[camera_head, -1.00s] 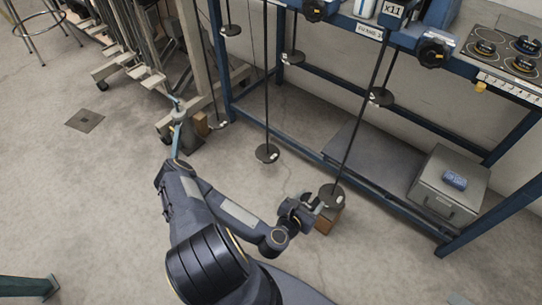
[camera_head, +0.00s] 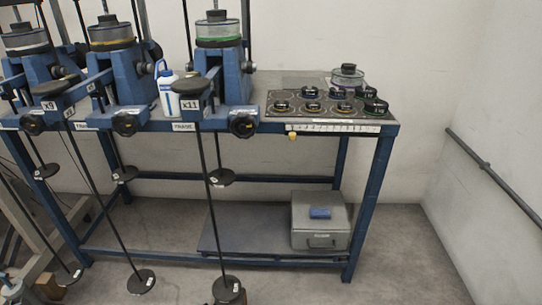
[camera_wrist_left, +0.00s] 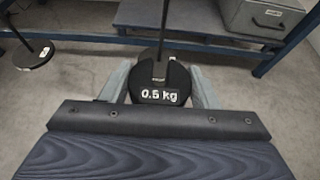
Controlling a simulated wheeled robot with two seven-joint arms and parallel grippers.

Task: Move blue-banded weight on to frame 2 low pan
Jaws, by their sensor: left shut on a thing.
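My left gripper (camera_wrist_left: 161,88) has its fingers on either side of a black disc marked 0.5 kg (camera_wrist_left: 160,97) and is shut on it. A rod rises from this disc, which also shows at the bottom of the head view (camera_head: 226,287). Low pans hang on long rods; one (camera_head: 141,281) hangs left of the held disc, under the middle frame (camera_head: 124,78). Frame numbers are too small to read. Several round banded weights (camera_head: 310,93) stand on the bench tray; I cannot tell for certain which band is blue. My right gripper is not in view.
The blue bench (camera_head: 362,205) has a grey box (camera_head: 320,222) with a blue item on its low shelf. A white bottle (camera_head: 168,92) stands between frames. Smaller upper pans (camera_head: 222,177) hang at mid height. Floor at the right (camera_head: 410,255) is clear.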

